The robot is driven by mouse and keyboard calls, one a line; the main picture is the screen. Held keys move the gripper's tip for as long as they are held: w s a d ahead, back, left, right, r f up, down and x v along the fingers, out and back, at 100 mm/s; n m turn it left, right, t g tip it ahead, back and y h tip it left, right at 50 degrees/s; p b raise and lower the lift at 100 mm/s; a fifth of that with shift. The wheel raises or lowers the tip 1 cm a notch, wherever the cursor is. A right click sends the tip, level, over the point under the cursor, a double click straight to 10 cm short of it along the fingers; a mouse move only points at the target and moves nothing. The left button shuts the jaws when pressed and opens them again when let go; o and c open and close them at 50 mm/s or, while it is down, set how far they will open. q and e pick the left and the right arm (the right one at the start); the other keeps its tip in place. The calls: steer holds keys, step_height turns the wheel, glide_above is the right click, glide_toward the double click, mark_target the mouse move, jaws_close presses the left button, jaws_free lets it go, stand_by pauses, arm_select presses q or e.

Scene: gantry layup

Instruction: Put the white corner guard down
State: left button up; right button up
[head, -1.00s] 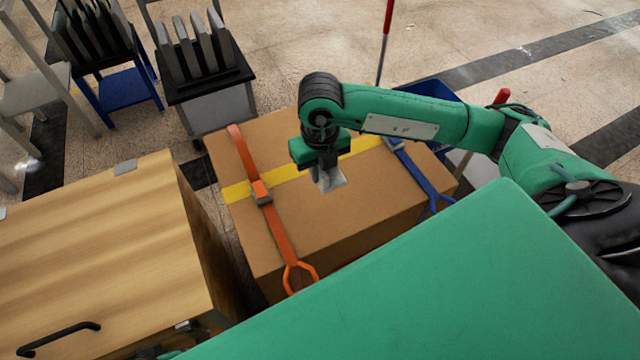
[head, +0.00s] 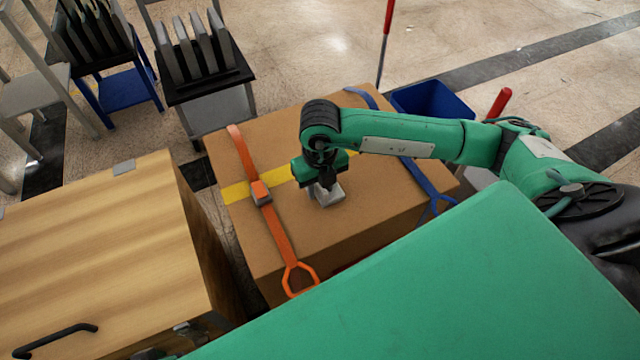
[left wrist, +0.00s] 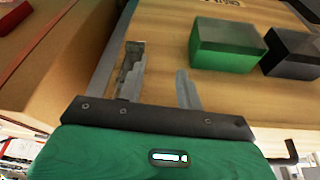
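The white corner guard (head: 329,197) is a small pale piece at the top of the cardboard box (head: 290,235), beside the yellow stripe and between the orange and blue straps. My right gripper (head: 325,184) points down onto it, with its fingers at the guard, and appears shut on it. The guard looks level and at the box top; whether it fully rests there is hard to tell. My left gripper (left wrist: 158,60) is open and empty in the left wrist view, over the wooden surface (left wrist: 165,30).
The orange strap (head: 274,225) and blue strap (head: 422,180) cross the box. A wooden cabinet (head: 100,240) stands at the left, a blue bin (head: 432,100) behind. The left wrist view shows a green block (left wrist: 225,46) and a black block (left wrist: 292,55).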

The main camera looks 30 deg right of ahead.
arm_select(q)
steer(key=shift+r, duration=0.2)
arm_select(e)
steer(key=shift+r, duration=0.15)
